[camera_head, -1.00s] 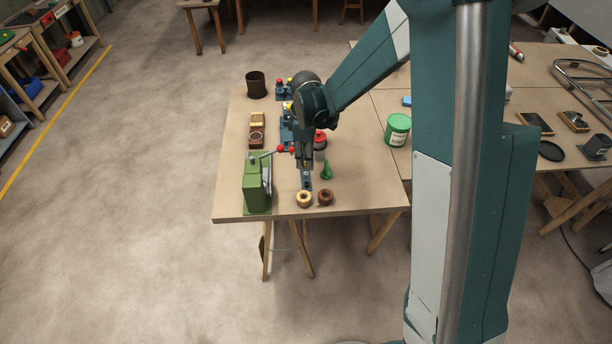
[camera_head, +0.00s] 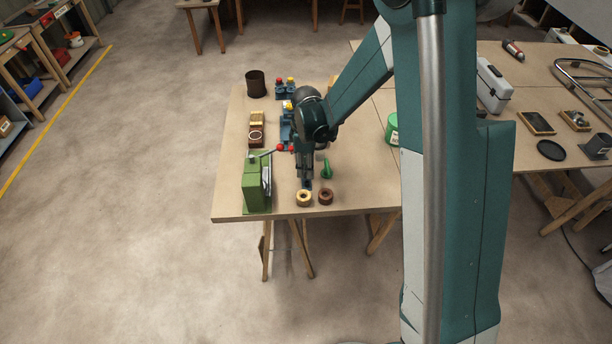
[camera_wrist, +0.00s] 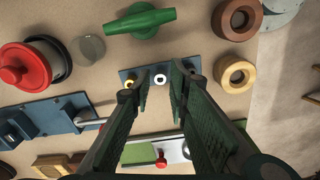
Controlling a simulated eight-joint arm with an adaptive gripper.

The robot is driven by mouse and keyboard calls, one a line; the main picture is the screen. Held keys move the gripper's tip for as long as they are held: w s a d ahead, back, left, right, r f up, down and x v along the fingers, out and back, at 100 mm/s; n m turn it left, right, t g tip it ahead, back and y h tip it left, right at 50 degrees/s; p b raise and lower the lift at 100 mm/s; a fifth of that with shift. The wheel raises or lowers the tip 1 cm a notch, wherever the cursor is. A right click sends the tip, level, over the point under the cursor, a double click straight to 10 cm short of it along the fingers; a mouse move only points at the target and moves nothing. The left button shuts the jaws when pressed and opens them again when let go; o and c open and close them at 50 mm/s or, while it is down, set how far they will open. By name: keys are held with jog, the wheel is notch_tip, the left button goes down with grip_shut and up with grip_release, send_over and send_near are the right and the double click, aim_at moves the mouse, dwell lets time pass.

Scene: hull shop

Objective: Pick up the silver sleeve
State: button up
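The silver sleeve (camera_wrist: 162,78) looks like a small bright ring with a dark centre, seen end-on in the wrist view. It stands at the middle of a small dark blue plate (camera_wrist: 129,70), between a gold sleeve (camera_wrist: 122,75) and a dark piece at the right, partly hidden by a finger. My gripper (camera_wrist: 160,74) is open, with one fingertip on each side of the silver sleeve. I cannot tell whether either finger touches it. In the head view my gripper (camera_head: 305,180) is low over the plate, and the sleeve is hidden there.
A yellow ring (camera_head: 304,198) and a brown ring (camera_head: 326,196) lie near the front edge. A green machine (camera_head: 256,183) with a red-knobbed lever stands left of my gripper. The table's (camera_head: 229,200) front left is bare.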

jog(key=shift+f, duration=0.65)
jog(key=shift+c, duration=0.2)
jog(key=c, duration=0.5)
